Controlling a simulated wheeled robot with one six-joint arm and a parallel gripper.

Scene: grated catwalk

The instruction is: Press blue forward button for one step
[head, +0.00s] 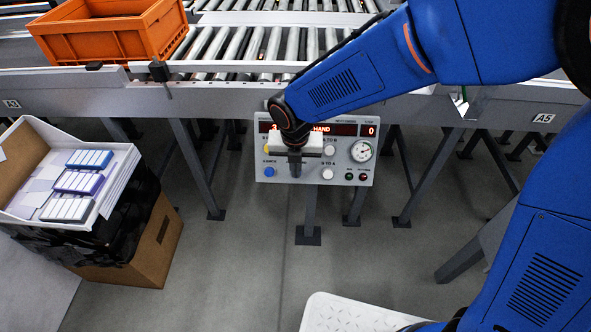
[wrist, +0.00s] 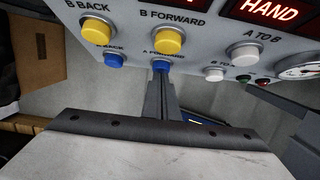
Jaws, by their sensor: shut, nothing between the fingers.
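The control panel (head: 348,175) hangs below the conveyor, with a lit red display reading HAND. In the wrist view the blue A FORWARD button (wrist: 161,66) sits below the yellow B FORWARD button (wrist: 169,40). The blue A BACK button (wrist: 114,61) is to its left; it also shows in the head view (head: 268,172). My gripper (wrist: 161,78) is shut and empty, its fingertips right at the A FORWARD button in the wrist view; I cannot tell whether they touch. In the head view my gripper (head: 295,172) hides that button.
An orange crate (head: 110,35) stands on the roller conveyor at upper left. A cardboard box (head: 160,240) with a tray of packs stands at left. White buttons (wrist: 243,54), a gauge (head: 362,151) and small green and red lamps are on the panel's right.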

